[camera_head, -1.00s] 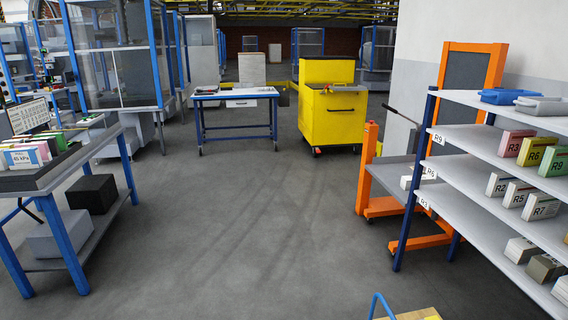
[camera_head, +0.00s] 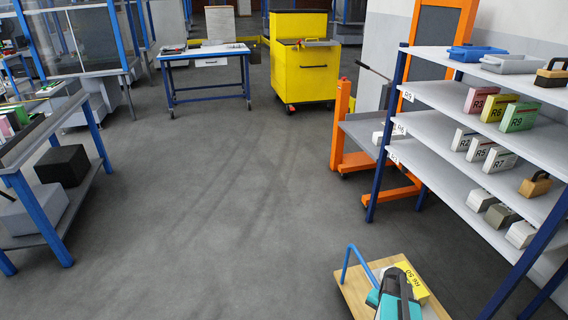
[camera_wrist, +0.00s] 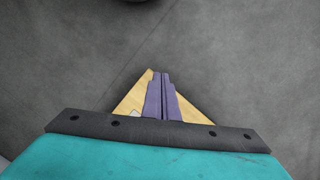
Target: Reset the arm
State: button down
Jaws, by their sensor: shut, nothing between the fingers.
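My gripper (camera_wrist: 161,82) shows in the wrist view with its purple fingers pressed together and nothing between them. It points down over a light wooden board, with grey floor around it. In the head view a teal and black part of my arm shows at the bottom, in front of the wooden board (camera_head: 357,290); the fingertips are hidden there. A yellow box (camera_head: 417,284) marked "Re 50" lies on the board, partly covered by my arm.
A shelf rack (camera_head: 455,123) with numbered boxes and blue and grey trays stands at the right. An orange frame (camera_head: 342,125) is beside it. A yellow cabinet (camera_head: 307,75) and a blue-legged table (camera_head: 206,51) stand at the back. The middle floor is clear.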

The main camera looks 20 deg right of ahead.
jog(key=s+a+n+g+p, duration=0.25)
jog(key=a+n, duration=0.35)
jog(key=a, duration=1.2)
jog(key=s+a+r+n+g+h+p, duration=0.1)
jog(key=s+a+n+p, duration=0.2)
jog(key=s+a, duration=0.8)
jog(key=a+n, duration=0.1)
jog(key=n, duration=0.1)
jog(key=shift+a+n+p, duration=0.3)
jog(key=shift+p, duration=0.05)
